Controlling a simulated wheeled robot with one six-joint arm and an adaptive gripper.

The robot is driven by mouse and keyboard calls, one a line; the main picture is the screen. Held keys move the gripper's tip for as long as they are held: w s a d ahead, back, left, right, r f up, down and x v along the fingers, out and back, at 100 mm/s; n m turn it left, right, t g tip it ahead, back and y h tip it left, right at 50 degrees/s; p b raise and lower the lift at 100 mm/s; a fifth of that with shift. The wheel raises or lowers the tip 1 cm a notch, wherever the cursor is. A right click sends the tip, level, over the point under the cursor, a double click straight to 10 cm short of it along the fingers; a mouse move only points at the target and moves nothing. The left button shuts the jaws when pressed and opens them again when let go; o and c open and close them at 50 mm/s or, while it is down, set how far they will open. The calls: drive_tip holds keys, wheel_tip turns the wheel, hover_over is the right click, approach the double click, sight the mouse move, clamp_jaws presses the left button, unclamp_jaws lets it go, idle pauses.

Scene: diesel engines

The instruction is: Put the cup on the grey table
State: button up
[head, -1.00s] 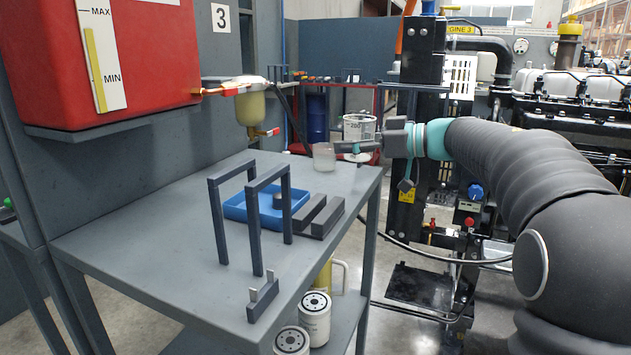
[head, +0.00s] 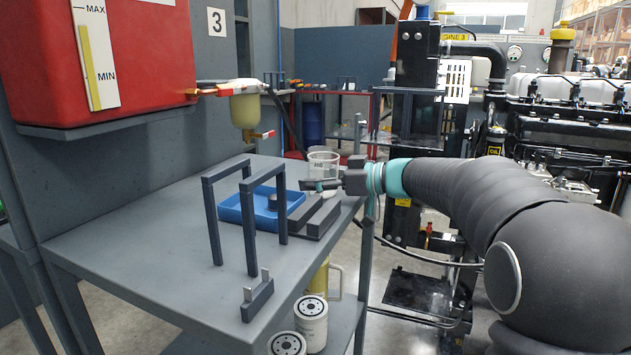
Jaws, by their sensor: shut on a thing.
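My gripper (head: 318,185) is shut on the cup (head: 322,163), a clear cup with dark markings. The cup is upright, and the fingers cross its lower part and hide some of it. It is at the far right part of the grey table (head: 130,255), just behind the dark grey blocks. I cannot tell whether its base touches the tabletop.
A blue tray (head: 232,211) and dark grey blocks (head: 318,222) lie on the table. A yellowish filter bowl (head: 245,110) hangs above the table. The table's near left part is clear.

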drive_tip(key=o, duration=1.4)
drive_tip(key=shift+f, duration=0.15)
drive_tip(key=v, duration=1.2)
